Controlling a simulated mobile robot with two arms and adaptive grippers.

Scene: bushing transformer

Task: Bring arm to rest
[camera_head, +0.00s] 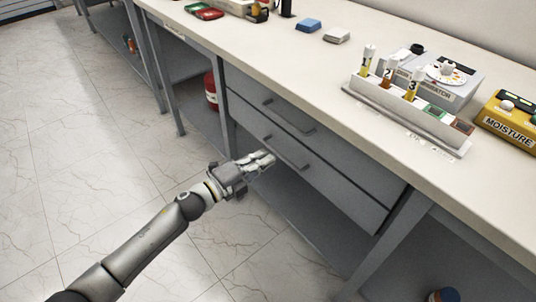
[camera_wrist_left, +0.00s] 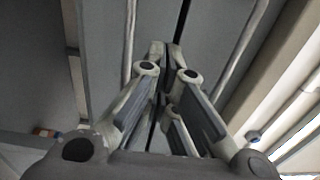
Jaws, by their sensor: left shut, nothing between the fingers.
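My left arm (camera_head: 140,248) reaches in from the lower left of the head view. Its left gripper (camera_head: 270,158) is in front of the grey drawers, close to the handle of the lower drawer (camera_head: 320,172). The fingers are shut with nothing between them. In the left wrist view the shut gripper (camera_wrist_left: 165,50) points at the grey drawer fronts (camera_wrist_left: 215,60), with long handle bars beside it. Whether the fingers touch the handle I cannot tell. Both drawers look closed. My right gripper is not in view.
The bench top (camera_head: 290,60) holds a rack of numbered tubes (camera_head: 410,115), a grey device (camera_head: 440,75), a yellow moisture box (camera_head: 510,115) and small blocks (camera_head: 308,25). A red extinguisher (camera_head: 210,90) stands under the bench. The floor at left is clear.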

